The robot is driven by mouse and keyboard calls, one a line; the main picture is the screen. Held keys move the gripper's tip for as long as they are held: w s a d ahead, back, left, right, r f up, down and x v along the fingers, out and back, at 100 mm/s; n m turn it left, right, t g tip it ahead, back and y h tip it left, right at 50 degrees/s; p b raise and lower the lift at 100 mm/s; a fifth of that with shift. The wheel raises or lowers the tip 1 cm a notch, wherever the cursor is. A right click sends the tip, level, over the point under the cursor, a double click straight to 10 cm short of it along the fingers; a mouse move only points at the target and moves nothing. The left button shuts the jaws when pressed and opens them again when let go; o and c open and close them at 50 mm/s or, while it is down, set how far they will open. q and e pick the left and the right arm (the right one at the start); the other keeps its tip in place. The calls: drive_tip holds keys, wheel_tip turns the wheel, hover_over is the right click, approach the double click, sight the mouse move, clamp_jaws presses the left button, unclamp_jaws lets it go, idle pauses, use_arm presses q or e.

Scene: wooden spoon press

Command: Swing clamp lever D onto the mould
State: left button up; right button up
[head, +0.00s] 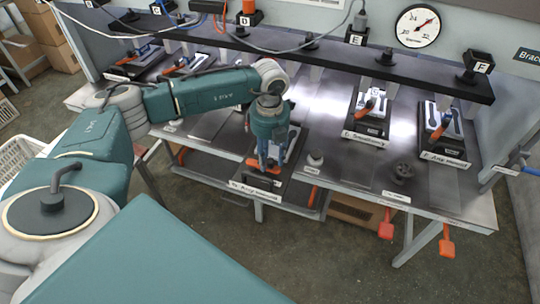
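The station in front of my arm has a dark base with a white label strip (254,189) along its front edge. A mould on it is mostly hidden behind my gripper. My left gripper (268,166) points down over this station. An orange part (262,160), which looks like the clamp lever's handle, shows at its fingertips. I cannot tell whether the fingers are closed on it or only beside it. The letter D (245,20) is on a block on the beam behind. My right gripper is not in view.
A dark beam (270,48) runs above the bench (440,192). Similar stations with orange-handled levers stand to the right, E (368,112) and F (445,130), and at the back left.

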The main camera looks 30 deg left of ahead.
use_arm(q)
drive_tip(key=shift+c, duration=0.3)
clamp_jaws()
